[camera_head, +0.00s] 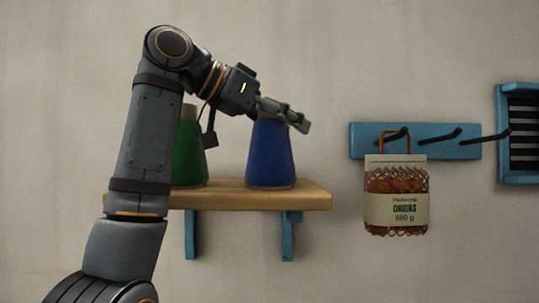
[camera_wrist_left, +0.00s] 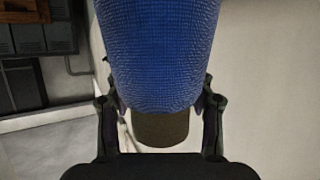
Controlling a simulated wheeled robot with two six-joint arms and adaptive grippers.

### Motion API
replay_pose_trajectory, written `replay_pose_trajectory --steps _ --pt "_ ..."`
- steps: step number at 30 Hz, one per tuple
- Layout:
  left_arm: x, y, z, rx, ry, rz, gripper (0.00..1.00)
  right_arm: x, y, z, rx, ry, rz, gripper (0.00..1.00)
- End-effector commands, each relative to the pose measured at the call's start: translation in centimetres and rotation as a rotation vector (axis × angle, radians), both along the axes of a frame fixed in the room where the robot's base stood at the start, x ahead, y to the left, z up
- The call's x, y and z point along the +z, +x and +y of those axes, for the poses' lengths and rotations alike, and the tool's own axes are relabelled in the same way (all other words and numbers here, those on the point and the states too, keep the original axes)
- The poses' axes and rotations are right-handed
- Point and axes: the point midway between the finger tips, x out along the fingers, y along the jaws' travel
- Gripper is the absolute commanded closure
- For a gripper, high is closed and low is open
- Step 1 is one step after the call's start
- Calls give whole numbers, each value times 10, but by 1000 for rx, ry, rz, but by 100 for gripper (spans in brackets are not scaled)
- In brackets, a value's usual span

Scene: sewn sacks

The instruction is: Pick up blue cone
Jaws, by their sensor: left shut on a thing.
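The blue cone (camera_head: 270,155) stands upright on the right part of a wooden shelf (camera_head: 318,196). My left gripper (camera_head: 285,115) reaches in from the left and is shut on the cone near its top. In the left wrist view, the blue woven cone (camera_wrist_left: 158,50) fills the middle, with its dark narrow end between the fingers of my left gripper (camera_wrist_left: 160,118). A green cone (camera_head: 187,150) stands on the shelf to the left, partly hidden behind my left arm. My right gripper is not in view.
A blue rack (camera_head: 455,150) with dark hooks is on the wall to the right. A netted bag of onions (camera_head: 396,200) hangs from it. A blue-framed vent (camera_head: 520,135) is at the far right. The wall above the shelf is clear.

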Motion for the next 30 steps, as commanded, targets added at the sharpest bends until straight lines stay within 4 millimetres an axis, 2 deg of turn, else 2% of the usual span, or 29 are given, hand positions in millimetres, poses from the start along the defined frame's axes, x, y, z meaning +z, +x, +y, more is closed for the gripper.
replay_pose_trajectory --steps 1,5,23,30 --pt "0 0 0 0 -1 -1 82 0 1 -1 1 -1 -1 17" --pt "0 0 0 0 -1 -1 100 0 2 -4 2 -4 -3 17" --pt "1 0 0 0 -1 -2 100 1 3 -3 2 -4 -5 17" --pt "12 -1 0 1 -1 -4 100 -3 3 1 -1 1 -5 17"
